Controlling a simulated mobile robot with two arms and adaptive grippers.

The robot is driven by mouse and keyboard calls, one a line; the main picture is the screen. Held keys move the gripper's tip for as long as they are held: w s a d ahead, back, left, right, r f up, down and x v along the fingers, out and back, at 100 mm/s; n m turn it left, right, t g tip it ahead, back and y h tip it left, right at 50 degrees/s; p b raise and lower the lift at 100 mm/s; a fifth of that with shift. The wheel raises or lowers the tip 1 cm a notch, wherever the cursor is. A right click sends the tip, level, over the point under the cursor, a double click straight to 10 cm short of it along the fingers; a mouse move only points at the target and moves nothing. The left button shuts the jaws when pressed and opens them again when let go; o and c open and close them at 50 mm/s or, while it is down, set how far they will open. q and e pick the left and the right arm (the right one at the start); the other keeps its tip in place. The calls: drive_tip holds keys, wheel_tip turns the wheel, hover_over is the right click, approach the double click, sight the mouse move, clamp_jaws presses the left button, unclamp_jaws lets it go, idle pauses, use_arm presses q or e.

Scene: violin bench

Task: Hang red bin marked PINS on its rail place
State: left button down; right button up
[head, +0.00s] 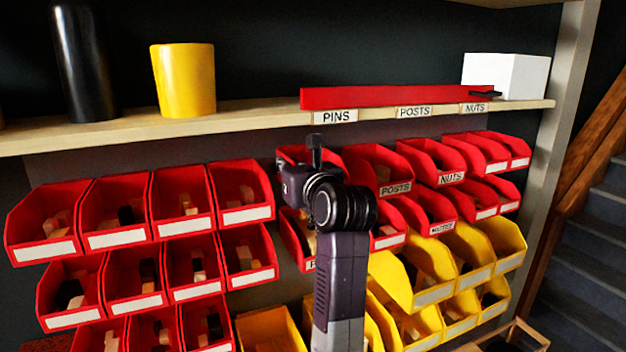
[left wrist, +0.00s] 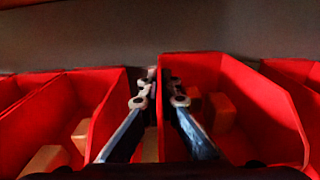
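My left gripper (head: 315,150) points up and away in the head view, in front of a red bin (head: 290,152) in the upper row. My arm hides most of this bin and any label on it. In the left wrist view the two fingers (left wrist: 158,76) are close together at the left wall of a red bin (left wrist: 245,95) holding orange-brown blocks. I cannot tell whether they press on that wall. Below, a red bin (head: 290,235) shows a label starting with P, mostly covered by my arm. A PINS label (head: 336,117) is on the shelf edge. My right gripper is not in view.
Red bins marked POSTS (head: 372,165) and NUTS (head: 425,155) hang close on the right. Several red bins (head: 240,185) hang on the left, yellow bins (head: 410,265) lower right. The shelf (head: 245,118) above carries a red bar (head: 390,97), yellow cup (head: 184,80), black cylinder (head: 82,62) and white box (head: 515,77).

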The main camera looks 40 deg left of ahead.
use_arm(q)
drive_tip(key=shift+f+b, duration=0.8)
drive_tip(key=shift+f, duration=0.1)
drive_tip(key=c, duration=2.1)
unclamp_jaws()
drive_tip(key=v, duration=0.7)
drive_tip(key=shift+s+d, duration=0.1)
drive_tip(key=shift+d, duration=0.2)
drive_tip(key=shift+a, duration=0.1)
